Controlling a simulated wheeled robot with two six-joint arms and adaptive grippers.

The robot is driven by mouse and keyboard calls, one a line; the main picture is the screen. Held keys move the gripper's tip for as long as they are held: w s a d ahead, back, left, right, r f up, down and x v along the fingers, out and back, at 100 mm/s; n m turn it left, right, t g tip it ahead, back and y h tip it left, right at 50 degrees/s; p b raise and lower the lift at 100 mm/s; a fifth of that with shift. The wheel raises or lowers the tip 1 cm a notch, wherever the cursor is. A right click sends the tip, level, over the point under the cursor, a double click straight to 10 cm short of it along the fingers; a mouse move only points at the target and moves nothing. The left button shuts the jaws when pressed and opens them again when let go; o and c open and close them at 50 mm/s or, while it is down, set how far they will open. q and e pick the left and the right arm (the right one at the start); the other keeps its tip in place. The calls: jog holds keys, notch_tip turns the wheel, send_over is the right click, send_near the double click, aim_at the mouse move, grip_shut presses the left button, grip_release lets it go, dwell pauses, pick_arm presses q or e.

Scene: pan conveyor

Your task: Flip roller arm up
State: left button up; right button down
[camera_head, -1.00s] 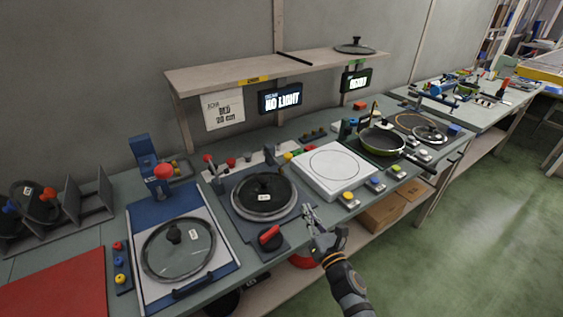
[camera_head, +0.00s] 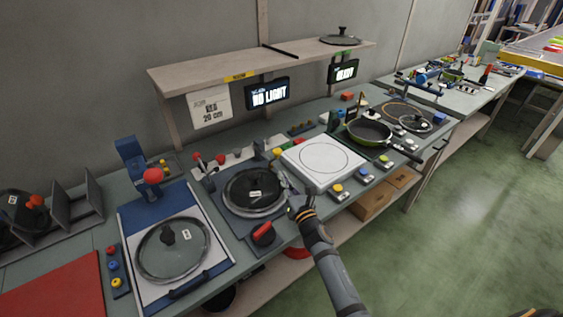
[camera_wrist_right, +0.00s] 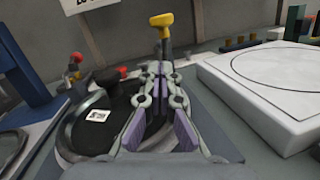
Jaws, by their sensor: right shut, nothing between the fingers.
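I cannot tell which part is the roller arm, or whether the fingers touch the yellow-knobbed part. My left gripper is not in view.
A white square plate (camera_head: 322,163) lies to the right of the gripper. A red-handled control (camera_head: 264,233) sits at the station's front. A blue post with a red ball (camera_head: 152,175) stands at the left station. A shelf (camera_head: 212,76) runs above the back.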

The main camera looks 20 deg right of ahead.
aim_at(277, 157)
jog(key=shift+w+r+p, duration=1)
jog(key=shift+w+r, duration=0.15)
jog(key=shift+w, duration=0.1)
jog(key=shift+w+r+p, duration=0.35)
jog(key=shift+r, duration=0.15)
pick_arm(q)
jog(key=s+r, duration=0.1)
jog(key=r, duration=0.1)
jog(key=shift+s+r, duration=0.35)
pick_arm(e)
jog(key=shift+w+d, duration=0.1)
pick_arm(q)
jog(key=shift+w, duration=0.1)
